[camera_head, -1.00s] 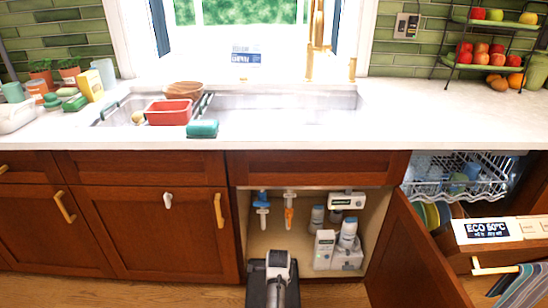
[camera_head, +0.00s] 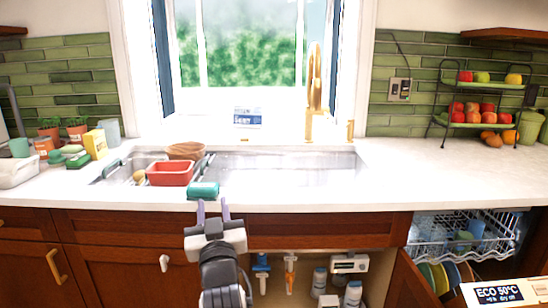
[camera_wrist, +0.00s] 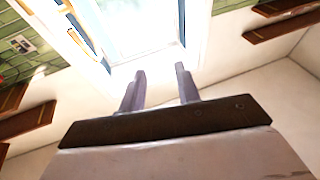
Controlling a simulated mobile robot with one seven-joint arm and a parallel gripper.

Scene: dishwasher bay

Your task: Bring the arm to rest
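My gripper (camera_head: 213,212) is raised in front of the counter's front edge, left of the open under-sink cabinet. Its two purple-grey fingers point up and stand apart with nothing between them. In the wrist view the fingers (camera_wrist: 160,88) also stand apart and empty, with the window and upper wall beyond. Behind the fingertips in the head view, a teal sponge (camera_head: 203,190) lies at the counter's front edge; I cannot tell the gap between them.
The sink (camera_head: 285,168) holds a red tub (camera_head: 170,173) at its left. The cabinet below is open, with bottles (camera_head: 319,282) inside. The dishwasher rack (camera_head: 455,242) is pulled out at the right.

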